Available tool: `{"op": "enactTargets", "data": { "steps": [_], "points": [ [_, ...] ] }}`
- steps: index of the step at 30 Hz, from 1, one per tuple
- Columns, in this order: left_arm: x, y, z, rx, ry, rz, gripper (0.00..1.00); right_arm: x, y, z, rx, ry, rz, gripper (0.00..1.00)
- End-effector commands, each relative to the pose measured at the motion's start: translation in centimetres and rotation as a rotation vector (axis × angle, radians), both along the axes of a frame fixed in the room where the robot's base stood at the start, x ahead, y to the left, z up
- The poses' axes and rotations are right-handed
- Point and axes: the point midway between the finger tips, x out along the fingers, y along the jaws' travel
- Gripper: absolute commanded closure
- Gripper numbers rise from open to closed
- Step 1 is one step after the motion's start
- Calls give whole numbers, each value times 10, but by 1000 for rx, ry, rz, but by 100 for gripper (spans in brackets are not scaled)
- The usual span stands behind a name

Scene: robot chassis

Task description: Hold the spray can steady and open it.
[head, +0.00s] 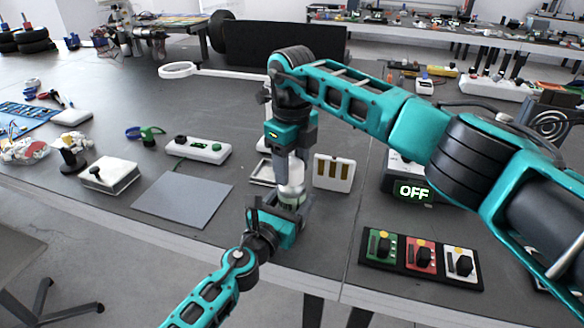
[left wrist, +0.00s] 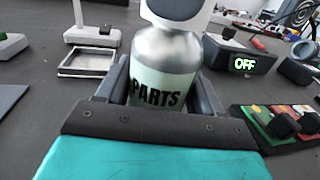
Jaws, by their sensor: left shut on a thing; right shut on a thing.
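The spray can (head: 291,191) stands upright near the front of the table. In the left wrist view the spray can (left wrist: 160,70) has a silver shoulder and a pale green body with the letters "PARTS". My left gripper (head: 285,204) comes in low from the front and is shut around the can's lower body; its dark fingers flank the can in the left wrist view (left wrist: 160,92). My right gripper (head: 290,168) points straight down from above and is shut on the can's top. The top itself is mostly hidden by the right gripper.
A grey mat (head: 183,200) lies to the left, with a white switch box (head: 198,149) behind it. A white panel with gold strips (head: 334,172) stands close right of the can. An "OFF" display (head: 413,191) and a coloured module row (head: 420,258) are further right.

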Motion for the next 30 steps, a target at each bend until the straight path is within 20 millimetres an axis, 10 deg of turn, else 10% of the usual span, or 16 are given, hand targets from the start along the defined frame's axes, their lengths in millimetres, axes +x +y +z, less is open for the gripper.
{"op": "enactTargets", "data": {
  "steps": [30],
  "points": [
    [0, 0, -1, 1, 2, 1, 88, 0, 0, 48, 0, 0, 0, 82]
  ]
}}
